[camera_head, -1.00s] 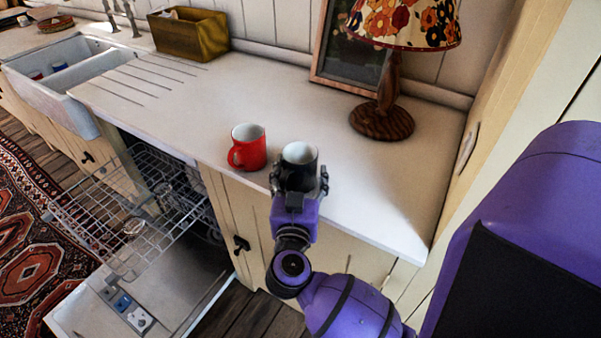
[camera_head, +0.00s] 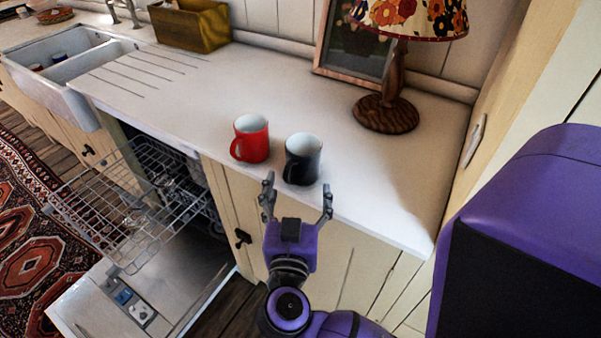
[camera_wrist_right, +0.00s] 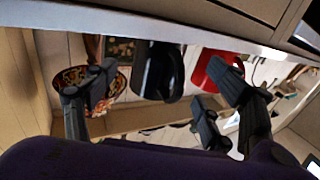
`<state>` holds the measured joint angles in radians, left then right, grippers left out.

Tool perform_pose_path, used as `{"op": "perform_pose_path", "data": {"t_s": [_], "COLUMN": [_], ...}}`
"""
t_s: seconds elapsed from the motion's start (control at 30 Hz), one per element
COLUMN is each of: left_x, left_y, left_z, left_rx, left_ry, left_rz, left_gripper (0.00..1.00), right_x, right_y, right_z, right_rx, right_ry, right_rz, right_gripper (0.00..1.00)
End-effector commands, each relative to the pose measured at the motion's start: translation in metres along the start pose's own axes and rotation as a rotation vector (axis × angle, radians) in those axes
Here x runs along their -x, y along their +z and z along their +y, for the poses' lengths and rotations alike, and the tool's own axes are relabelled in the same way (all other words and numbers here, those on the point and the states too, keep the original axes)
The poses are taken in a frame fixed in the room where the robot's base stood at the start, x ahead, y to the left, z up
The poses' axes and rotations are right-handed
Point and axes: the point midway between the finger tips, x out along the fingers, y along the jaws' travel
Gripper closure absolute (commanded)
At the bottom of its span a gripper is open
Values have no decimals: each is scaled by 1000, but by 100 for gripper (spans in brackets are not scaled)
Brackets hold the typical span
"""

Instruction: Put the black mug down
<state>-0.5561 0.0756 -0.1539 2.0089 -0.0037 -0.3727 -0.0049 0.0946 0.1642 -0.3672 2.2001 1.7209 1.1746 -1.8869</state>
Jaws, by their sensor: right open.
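The black mug (camera_head: 303,160) stands upright on the white counter (camera_head: 360,190), near its front edge, with a pale inside. Its handle points to the left. My right gripper (camera_head: 297,190) is open and empty just in front of the mug, its fingers apart from it. In the right wrist view the black mug (camera_wrist_right: 158,70) appears beyond the open fingers, at the upper middle. A red mug (camera_head: 251,139) stands upright to the left of the black mug, with a small gap between them. My left gripper is not in view.
A lamp (camera_head: 386,112) with a wooden base and floral shade stands behind on the right, by a framed picture (camera_head: 350,60). The open dishwasher rack (camera_head: 130,205) juts out at the lower left. Bare counter lies left of the mugs, towards the sink (camera_head: 70,70).

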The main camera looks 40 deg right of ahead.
Motion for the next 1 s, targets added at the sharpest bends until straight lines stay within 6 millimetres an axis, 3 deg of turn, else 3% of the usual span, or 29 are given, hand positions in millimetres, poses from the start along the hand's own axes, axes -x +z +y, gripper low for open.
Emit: {"op": "perform_pose_path", "data": {"t_s": [0.2,0.57,0.67,0.77,0.87,0.97,1.0], "left_x": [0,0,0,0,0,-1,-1], "left_y": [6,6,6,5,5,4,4], "left_z": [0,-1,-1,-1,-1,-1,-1], "left_rx": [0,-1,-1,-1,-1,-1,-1], "left_ry": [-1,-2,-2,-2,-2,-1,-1], "left_rz": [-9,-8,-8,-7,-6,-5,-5], "left_gripper": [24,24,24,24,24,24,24], "right_x": [34,44,48,62,91,127,143], "right_y": [-1,-6,-14,-14,20,94,131], "right_z": [0,1,-1,-13,-34,-39,-32], "right_rx": [-2,-12,-38,-50,-15,65,104], "right_ry": [0,-11,-77,-248,-504,-731,-793], "right_rz": [2,37,134,242,231,45,-70], "right_gripper": [23,23,23,23,23,23,23]}}
